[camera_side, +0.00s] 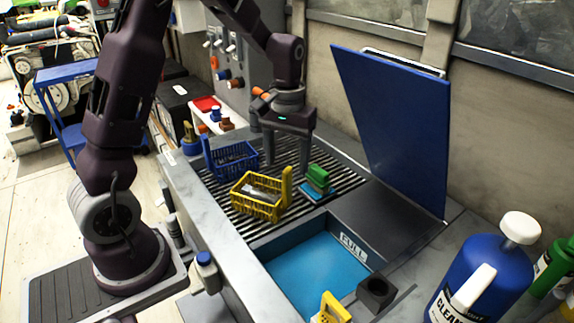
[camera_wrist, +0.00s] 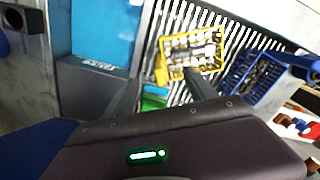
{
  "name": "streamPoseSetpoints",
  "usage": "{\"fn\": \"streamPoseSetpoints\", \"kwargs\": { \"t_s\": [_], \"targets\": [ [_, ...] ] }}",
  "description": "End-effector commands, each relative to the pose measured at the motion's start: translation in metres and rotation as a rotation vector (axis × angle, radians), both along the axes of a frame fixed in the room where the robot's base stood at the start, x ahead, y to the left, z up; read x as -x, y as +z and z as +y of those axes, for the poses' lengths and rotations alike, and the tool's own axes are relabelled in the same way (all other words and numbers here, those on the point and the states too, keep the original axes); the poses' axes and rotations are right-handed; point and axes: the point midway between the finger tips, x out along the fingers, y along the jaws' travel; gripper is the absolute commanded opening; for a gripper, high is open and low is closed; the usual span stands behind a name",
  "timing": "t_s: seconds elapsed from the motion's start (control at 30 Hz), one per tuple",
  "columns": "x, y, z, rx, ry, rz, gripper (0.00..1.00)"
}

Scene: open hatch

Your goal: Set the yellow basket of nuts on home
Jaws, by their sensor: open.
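The yellow basket (camera_side: 258,208) stands upright on the slatted grate, its tall handle (camera_side: 287,182) rising at the right end. In the wrist view the yellow basket (camera_wrist: 163,70) holds several pale nuts and a greyish piece. My gripper (camera_side: 286,166) is open and empty, pointing down above the grate behind the yellow basket, apart from it. In the wrist view my gripper's fingers (camera_wrist: 164,76) frame the space beside the yellow basket. No spot marked home is readable, so I cannot tell where home is.
A blue basket (camera_side: 232,160) stands behind left, and a green brush (camera_side: 318,176) lies right of the yellow basket. The raised blue hatch lid (camera_side: 392,130) blocks the right. A blue basin (camera_side: 312,272) lies open in front. A blue bottle (camera_side: 478,275) stands front right.

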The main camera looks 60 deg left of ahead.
Motion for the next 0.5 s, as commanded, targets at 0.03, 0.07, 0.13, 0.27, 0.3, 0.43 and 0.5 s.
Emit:
{"fn": "streamPoseSetpoints", "kwargs": {
  "t_s": [0.03,0.07,0.13,0.27,0.3,0.43,0.5],
  "targets": [
    [-0.001,0.004,0.0,-0.001,0.0,-0.003,0.65],
    [-0.001,0.006,0.0,-0.001,0.0,-0.003,0.65],
    [-0.001,0.012,0.0,-0.001,0.0,-0.003,0.65],
    [-0.001,0.022,0.0,-0.001,0.0,-0.003,0.65],
    [0.0,0.025,0.0,0.0,-0.001,-0.002,0.65],
    [0.0,0.034,0.0,0.0,-0.001,-0.001,0.65],
    [0.0,0.038,0.0,0.0,-0.001,-0.002,0.65]
  ]
}}
